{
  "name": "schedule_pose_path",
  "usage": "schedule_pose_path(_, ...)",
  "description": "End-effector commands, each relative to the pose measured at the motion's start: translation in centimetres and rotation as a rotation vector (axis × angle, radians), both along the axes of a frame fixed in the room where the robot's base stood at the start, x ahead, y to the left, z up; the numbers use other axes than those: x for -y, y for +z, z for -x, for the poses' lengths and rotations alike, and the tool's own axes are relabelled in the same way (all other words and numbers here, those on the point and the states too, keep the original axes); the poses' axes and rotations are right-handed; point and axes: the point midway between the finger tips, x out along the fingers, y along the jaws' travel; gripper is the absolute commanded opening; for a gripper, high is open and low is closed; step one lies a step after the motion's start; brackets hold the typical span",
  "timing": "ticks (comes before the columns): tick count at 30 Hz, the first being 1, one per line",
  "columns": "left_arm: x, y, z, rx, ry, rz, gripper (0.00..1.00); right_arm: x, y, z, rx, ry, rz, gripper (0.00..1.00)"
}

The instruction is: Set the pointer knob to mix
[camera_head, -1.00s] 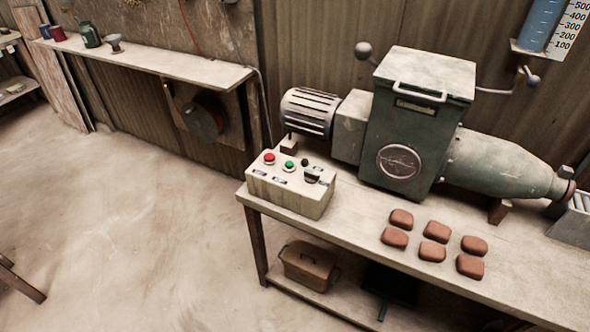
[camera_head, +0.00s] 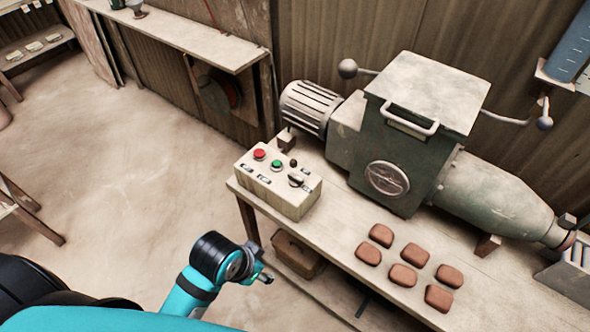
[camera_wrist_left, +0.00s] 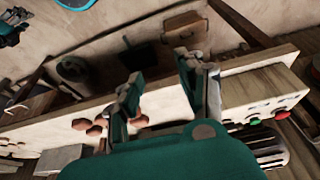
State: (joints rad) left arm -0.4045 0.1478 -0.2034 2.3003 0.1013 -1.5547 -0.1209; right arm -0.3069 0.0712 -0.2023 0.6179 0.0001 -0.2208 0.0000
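The pointer knob (camera_head: 296,180) is a dark knob on the sloped top of a cream control box (camera_head: 285,204), at the end nearest the machine. Small labels lie around it, too small to read, so I cannot tell its setting. My left gripper (camera_head: 264,278) is low in front of the bench, below and in front of the box, apart from it. In the left wrist view, the left gripper's fingers (camera_wrist_left: 165,88) are spread and empty, with the control box (camera_wrist_left: 262,92) off to the right. My right gripper does not show.
The box also carries a red button (camera_head: 259,154), a green button (camera_head: 277,164) and a small dark knob (camera_head: 293,162). Behind stands a green machine (camera_head: 420,140). Several brown clay blocks (camera_head: 402,275) lie on the bench (camera_head: 345,220). The floor at left is open.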

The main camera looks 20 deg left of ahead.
Motion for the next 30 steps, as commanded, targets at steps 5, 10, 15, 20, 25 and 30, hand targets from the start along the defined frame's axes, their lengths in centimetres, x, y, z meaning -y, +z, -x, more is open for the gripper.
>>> schedule_pose_path(5, 2.9, 1.5, -3.0, 0.018, -0.212, 0.010, 0.38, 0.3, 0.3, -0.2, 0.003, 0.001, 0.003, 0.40)
schedule_pose_path(10, 5.4, 1.9, -6.0, 0.028, -0.426, 0.001, 0.38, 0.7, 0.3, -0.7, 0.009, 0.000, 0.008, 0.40)
schedule_pose_path(15, 7.5, 2.6, -9.9, 0.031, -0.688, -0.038, 0.38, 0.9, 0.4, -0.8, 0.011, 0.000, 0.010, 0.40)
schedule_pose_path(20, 7.9, 4.5, -15.7, 0.008, -1.016, -0.135, 0.38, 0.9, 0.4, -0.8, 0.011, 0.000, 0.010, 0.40)
schedule_pose_path(25, 5.0, 9.0, -22.3, -0.061, -1.314, -0.256, 0.38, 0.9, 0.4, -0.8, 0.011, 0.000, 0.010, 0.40)
schedule_pose_path(30, 1.5, 14.0, -26.6, -0.117, -1.459, -0.316, 0.38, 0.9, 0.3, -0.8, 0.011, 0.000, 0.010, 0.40)
